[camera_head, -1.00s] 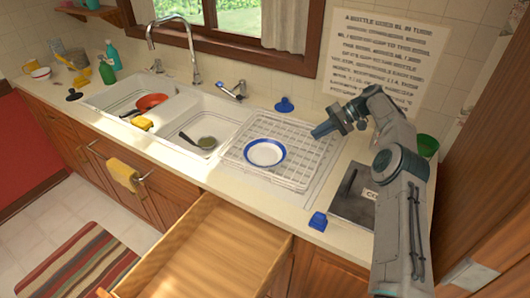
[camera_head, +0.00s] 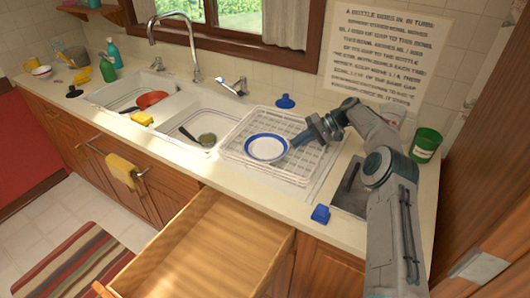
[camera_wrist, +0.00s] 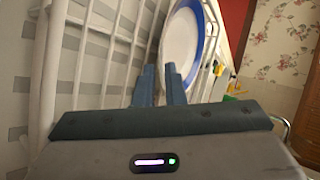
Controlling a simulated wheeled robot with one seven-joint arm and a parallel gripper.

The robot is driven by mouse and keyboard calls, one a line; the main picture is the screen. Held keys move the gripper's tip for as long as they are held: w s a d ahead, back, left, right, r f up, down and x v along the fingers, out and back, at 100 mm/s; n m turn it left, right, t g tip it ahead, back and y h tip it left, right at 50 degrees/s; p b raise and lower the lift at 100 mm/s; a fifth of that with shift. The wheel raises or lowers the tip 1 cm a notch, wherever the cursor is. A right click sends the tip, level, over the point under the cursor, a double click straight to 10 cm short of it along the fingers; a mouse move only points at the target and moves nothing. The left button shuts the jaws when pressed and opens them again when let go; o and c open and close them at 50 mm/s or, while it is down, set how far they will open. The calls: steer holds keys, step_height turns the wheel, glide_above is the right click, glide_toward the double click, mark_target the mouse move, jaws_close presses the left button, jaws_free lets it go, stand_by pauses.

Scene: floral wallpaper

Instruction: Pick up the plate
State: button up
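The plate (camera_head: 265,148) is white with a blue rim and lies on the white dish rack (camera_head: 235,158) right of the sinks. In the wrist view the plate (camera_wrist: 181,42) appears on edge just beyond the fingertips. My gripper (camera_head: 297,141) is low over the rack at the plate's right rim. In the wrist view my gripper (camera_wrist: 160,72) shows its two fingers apart with a narrow gap and nothing held between them. I cannot tell whether a finger touches the rim.
A wooden drawer (camera_head: 205,245) stands pulled out below the counter. A blue object (camera_head: 320,214) lies near the counter's front edge.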

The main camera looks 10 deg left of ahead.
mark_target(288, 147)
steer(key=x, duration=0.4)
steer(key=shift+s+a, duration=0.1)
steer(key=shift+s, duration=0.05)
steer(key=shift+f, duration=0.1)
jaws_close()
